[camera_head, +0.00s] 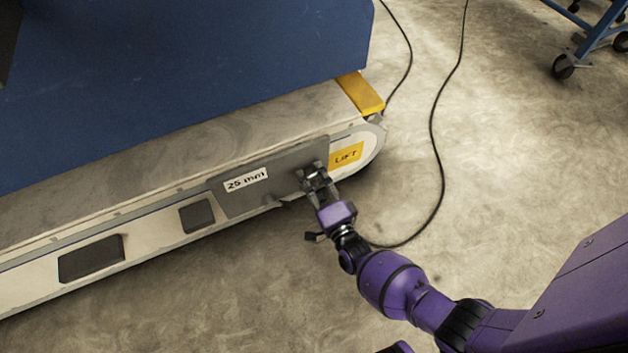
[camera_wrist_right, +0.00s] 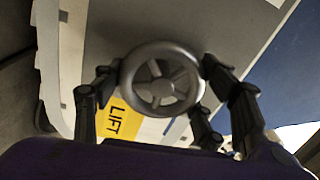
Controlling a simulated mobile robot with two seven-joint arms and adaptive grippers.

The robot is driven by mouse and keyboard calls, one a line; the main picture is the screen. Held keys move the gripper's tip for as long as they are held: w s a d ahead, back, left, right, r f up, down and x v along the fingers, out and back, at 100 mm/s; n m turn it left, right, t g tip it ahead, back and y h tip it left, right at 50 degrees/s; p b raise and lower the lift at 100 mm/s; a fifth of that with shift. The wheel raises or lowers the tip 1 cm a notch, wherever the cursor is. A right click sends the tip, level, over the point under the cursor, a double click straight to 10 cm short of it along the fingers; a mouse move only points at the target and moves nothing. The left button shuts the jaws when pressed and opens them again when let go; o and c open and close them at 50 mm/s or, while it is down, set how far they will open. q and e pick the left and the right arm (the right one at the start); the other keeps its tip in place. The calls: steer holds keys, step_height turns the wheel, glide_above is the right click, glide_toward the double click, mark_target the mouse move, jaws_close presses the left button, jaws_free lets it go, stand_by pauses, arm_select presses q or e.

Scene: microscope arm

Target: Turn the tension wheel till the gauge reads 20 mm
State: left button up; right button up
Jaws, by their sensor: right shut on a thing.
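The tension wheel (camera_wrist_right: 161,79) is a grey spoked handwheel on the conveyor's side plate, seen face-on in the right wrist view. The gauge label (camera_head: 246,179) on the grey plate to its left reads 25 mm. My right gripper (camera_head: 314,176) is at the wheel, and in the head view it hides most of it. In the right wrist view the black fingers of the gripper (camera_wrist_right: 155,92) stand on both sides of the wheel's rim and are shut on it. My left gripper is not in view.
A yellow LIFT label (camera_head: 346,155) is right of the wheel on the conveyor frame (camera_head: 150,220). A large blue box (camera_head: 200,70) rests on the belt. A black cable (camera_head: 436,140) runs over the floor. A blue cart (camera_head: 597,35) stands at the back right.

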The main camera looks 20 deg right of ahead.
steer(key=shift+w+d, duration=0.1)
steer(key=shift+d, duration=0.1)
steer(key=o, duration=1)
steer(key=shift+o, duration=0.8)
steer(key=shift+a, duration=0.1)
steer(key=s, duration=1.2)
steer(key=shift+d, duration=0.2)
